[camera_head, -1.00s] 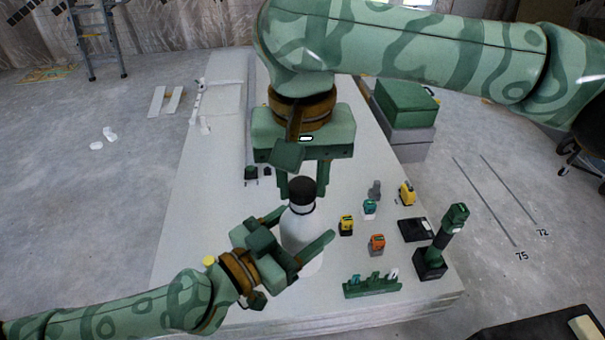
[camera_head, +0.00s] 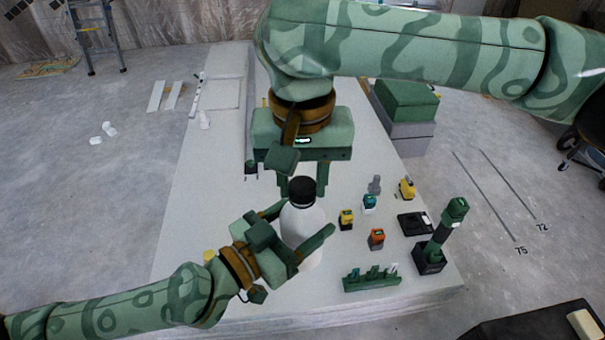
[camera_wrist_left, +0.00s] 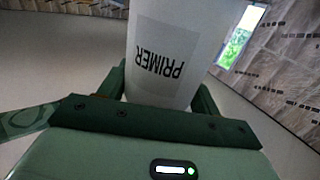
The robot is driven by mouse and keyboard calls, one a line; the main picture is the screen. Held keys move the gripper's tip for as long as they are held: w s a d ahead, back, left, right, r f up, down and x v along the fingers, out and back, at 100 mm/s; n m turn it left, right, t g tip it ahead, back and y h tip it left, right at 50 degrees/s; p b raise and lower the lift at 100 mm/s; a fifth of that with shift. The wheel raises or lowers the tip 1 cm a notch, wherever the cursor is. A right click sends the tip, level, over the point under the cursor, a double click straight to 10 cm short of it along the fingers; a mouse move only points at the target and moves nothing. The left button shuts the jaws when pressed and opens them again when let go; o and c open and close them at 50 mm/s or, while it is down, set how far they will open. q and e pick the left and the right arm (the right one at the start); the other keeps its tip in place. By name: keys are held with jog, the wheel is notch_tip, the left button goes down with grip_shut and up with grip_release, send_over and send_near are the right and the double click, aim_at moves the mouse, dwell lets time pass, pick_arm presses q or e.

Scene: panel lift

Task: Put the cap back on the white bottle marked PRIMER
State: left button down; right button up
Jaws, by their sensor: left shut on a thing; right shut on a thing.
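The white bottle (camera_head: 302,230) stands upright between the fingers of my left gripper (camera_head: 300,233), which is shut on its body. Its label PRIMER shows upside down in the left wrist view, on the bottle (camera_wrist_left: 178,60). The black cap (camera_head: 301,190) is at the top of the bottle. My right gripper (camera_head: 301,188) points down from above and is shut on the cap, with a finger on each side. The cap looks in line with the bottle's neck. I cannot tell whether it is seated or threaded there.
Small coloured devices, including a yellow one (camera_head: 346,219) and an orange one (camera_head: 377,238), stand right of the bottle. A green rack (camera_head: 371,281) is near the front edge. A dark green tool (camera_head: 440,240) stands further right.

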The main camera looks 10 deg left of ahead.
jog(key=m, duration=0.6)
jog(key=shift+w+a+r, duration=0.1)
jog(key=shift+a, duration=0.05)
jog(key=m, duration=0.4)
jog(key=shift+a, duration=0.1)
jog(key=m, duration=0.3)
jog(key=shift+m, duration=0.4)
jog(key=m, duration=0.3)
jog(key=shift+a, duration=0.1)
jog(key=m, duration=0.2)
jog(key=shift+w+m, duration=0.1)
jog(key=shift+m, duration=0.2)
jog(key=shift+w, duration=0.1)
jog(key=o, duration=0.9)
jog(key=shift+o, duration=0.2)
